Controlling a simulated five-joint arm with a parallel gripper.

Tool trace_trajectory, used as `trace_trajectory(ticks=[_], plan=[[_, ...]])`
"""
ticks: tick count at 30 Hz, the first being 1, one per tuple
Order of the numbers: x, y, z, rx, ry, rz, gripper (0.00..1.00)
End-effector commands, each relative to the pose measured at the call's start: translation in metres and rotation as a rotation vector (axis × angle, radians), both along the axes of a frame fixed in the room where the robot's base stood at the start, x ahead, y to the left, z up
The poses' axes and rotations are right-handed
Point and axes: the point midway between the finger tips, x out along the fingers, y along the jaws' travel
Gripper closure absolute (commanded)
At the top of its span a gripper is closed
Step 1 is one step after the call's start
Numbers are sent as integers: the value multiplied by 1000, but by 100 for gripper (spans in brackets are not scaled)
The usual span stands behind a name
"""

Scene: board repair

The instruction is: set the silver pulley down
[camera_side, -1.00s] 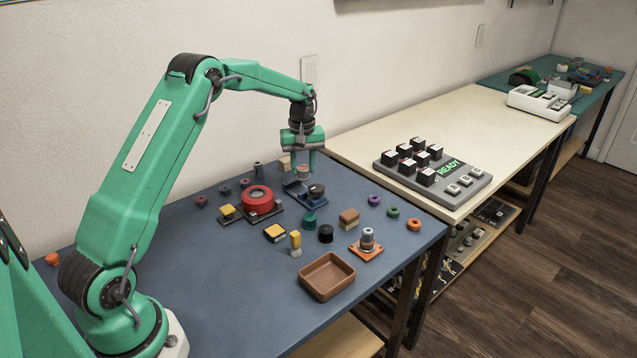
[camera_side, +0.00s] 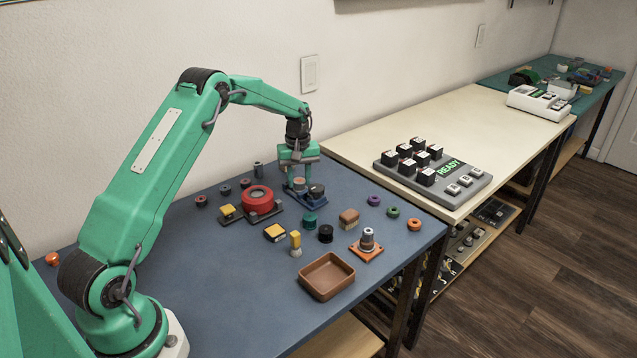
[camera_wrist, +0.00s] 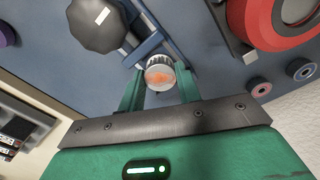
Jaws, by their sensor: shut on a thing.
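The silver pulley (camera_wrist: 160,74) is a small metal cylinder with an orange-marked face, seen between the fingers in the wrist view. My gripper (camera_side: 299,184) is shut on it. In the side view the pulley (camera_side: 299,182) is low between the green fingers, over the left part of a blue fixture (camera_side: 304,196). In the wrist view my gripper (camera_wrist: 160,88) has a finger on each side of the pulley, and the blue fixture (camera_wrist: 145,48) lies behind it. I cannot tell whether the pulley touches the fixture.
A dark knob (camera_side: 316,190) stands on the fixture's right part. A red ring-shaped part (camera_side: 257,198) on a dark base stands close to the left. A green part (camera_side: 308,221) is in front. A brown tray (camera_side: 327,276) stands near the front edge, with open mat to its left.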

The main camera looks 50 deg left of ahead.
Motion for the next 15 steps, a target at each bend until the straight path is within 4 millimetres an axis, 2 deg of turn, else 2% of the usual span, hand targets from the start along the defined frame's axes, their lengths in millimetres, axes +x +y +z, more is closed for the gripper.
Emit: trace_trajectory(ticks=[11, 12, 13, 15], plan=[[0, 0, -3, 0, 0, 0, 90], [0, 0, -3, 0, 0, 0, 61], [0, 0, -3, 0, 0, 0, 57], [0, 0, -3, 0, 0, 0, 57]])
